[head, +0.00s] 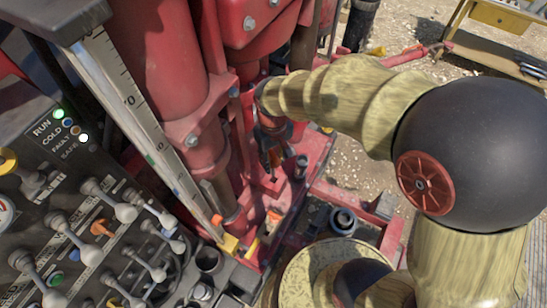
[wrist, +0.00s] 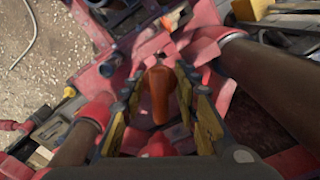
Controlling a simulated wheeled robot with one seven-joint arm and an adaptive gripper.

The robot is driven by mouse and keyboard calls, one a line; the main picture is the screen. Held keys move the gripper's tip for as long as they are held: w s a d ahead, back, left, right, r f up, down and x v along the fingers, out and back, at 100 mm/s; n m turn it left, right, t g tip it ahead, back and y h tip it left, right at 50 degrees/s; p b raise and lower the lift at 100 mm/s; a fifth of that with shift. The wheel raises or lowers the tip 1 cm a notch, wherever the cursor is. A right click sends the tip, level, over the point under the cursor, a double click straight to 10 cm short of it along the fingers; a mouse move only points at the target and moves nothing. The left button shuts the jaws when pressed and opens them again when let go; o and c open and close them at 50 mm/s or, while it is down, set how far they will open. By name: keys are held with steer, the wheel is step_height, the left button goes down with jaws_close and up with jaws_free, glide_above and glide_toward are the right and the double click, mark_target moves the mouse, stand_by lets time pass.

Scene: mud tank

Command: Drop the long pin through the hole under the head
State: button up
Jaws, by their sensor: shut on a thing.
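My gripper (head: 272,155) is low among the red parts of the machine, below the red head (head: 245,25). In the wrist view, an orange-brown rod, which looks like the long pin (wrist: 160,92), stands between the two yellow-padded fingers of my gripper (wrist: 162,115). The gripper is shut on it, though contact with the pads is hard to make out. Red metalwork (wrist: 150,50) lies close beyond the fingers. I cannot make out the hole in either view, nor whether the pin is in line with it.
A control panel with several levers (head: 125,212) stands at the left. A ruler-like scale (head: 140,120) runs beside a thick red cylinder (head: 160,50). Open gravel (head: 420,75) lies behind the arm.

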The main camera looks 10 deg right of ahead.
mark_target(274, 174)
steer(key=shift+s+f, duration=0.1)
steer(key=shift+f, duration=0.3)
steer(key=shift+f+b, duration=3.3)
steer(key=shift+f, duration=1.55)
